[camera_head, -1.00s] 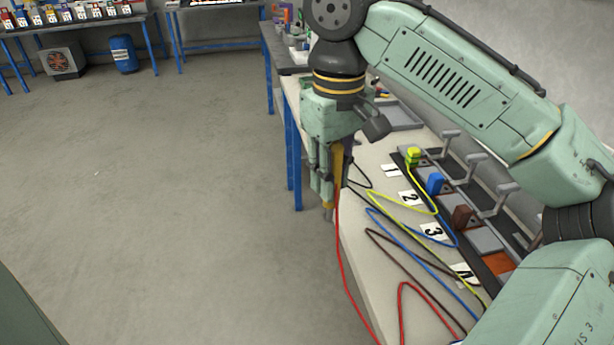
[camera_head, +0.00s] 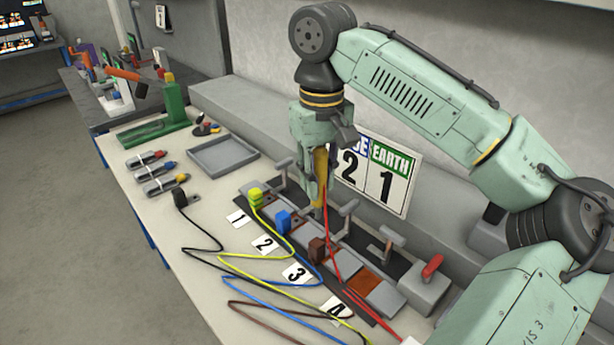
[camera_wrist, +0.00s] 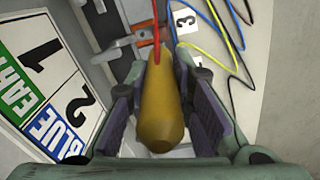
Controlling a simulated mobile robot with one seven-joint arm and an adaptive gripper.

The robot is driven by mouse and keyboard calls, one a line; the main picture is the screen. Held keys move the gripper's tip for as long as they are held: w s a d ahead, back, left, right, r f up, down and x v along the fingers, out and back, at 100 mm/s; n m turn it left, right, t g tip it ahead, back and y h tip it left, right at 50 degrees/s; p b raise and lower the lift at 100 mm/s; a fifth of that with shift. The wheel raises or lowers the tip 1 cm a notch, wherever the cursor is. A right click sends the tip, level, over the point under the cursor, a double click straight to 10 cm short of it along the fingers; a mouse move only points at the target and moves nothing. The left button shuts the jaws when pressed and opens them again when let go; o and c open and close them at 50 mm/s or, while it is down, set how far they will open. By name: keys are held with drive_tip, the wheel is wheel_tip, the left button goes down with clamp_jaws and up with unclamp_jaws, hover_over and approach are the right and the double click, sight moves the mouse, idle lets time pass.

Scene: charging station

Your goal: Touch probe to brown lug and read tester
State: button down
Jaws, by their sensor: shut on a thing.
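My gripper (camera_head: 316,205) is shut on a yellow-brown probe with a red lead, held pointing down above the terminal row; the probe (camera_wrist: 160,110) also shows between the fingers in the wrist view. The brown lug (camera_head: 317,250) stands on the row near card 3, just below and close to the gripper; I cannot tell whether the probe tip touches anything. The blue lug (camera_head: 283,222) and yellow-green lug (camera_head: 256,198) stand farther up the row. No tester display can be made out.
Grey clamp levers (camera_head: 348,208) rise along the row beside the gripper. A sign (camera_head: 385,180) reading EARTH 1 leans behind it. Colored wires (camera_head: 235,262) cross the bench front.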

sight(318, 218)
drive_tip(key=shift+p, duration=0.35)
drive_tip(key=shift+f+b, duration=1.55)
drive_tip(key=shift+f, duration=1.4)
drive_tip(key=shift+f, duration=0.65)
wheel_tip(318, 218, up, 4)
drive_tip(key=p, duration=0.4)
drive_tip(key=shift+r+p, duration=0.2)
drive_tip(key=shift+p, duration=0.15)
drive_tip(key=shift+r, duration=0.8)
drive_tip(key=shift+f, duration=0.1)
